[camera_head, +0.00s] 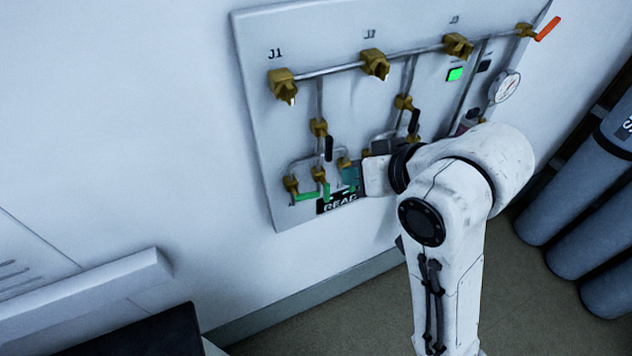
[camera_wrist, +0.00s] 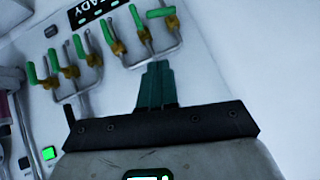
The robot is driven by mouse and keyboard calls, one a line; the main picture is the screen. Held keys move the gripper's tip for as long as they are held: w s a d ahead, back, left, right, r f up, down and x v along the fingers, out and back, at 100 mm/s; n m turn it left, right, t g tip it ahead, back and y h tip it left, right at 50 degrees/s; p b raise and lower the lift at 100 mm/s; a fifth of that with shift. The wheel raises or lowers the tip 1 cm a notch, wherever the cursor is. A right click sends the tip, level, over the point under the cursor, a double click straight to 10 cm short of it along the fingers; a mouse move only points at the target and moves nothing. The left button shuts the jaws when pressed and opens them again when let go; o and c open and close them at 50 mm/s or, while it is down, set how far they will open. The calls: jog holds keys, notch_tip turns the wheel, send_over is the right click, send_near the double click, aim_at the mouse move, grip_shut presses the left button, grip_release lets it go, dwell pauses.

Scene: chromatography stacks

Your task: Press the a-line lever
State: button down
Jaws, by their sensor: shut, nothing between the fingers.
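The grey valve panel (camera_head: 290,110) on the wall carries brass valves with green levers low down. The leftmost green lever (camera_head: 305,197) lies crosswise, and a second green lever (camera_head: 326,191) hangs down beside it. In the wrist view, three green levers of that group show: one crosswise (camera_wrist: 160,12), the others (camera_wrist: 138,20) (camera_wrist: 108,30) along their pipes. I cannot read which is labelled A. My gripper (camera_head: 349,176) is shut and empty in front of the panel's lower part. In the wrist view, its teal fingers (camera_wrist: 158,66) point towards this group, with no clear contact.
Black levers (camera_head: 328,148) (camera_head: 415,121), a gauge (camera_head: 504,86) and an orange-red handle (camera_head: 547,28) are also on the panel. A green light (camera_head: 455,74) is lit. The ready sign (camera_head: 338,203) is partly hidden. Grey cylinders (camera_head: 570,195) stand right; a dark surface (camera_head: 150,335) lies lower left.

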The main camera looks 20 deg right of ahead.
jog(key=shift+w, duration=0.1)
jog(key=b, duration=0.9)
send_near(307, 196)
jog(key=d+x, duration=0.1)
jog(key=x, duration=0.5)
jog(key=shift+w, duration=0.55)
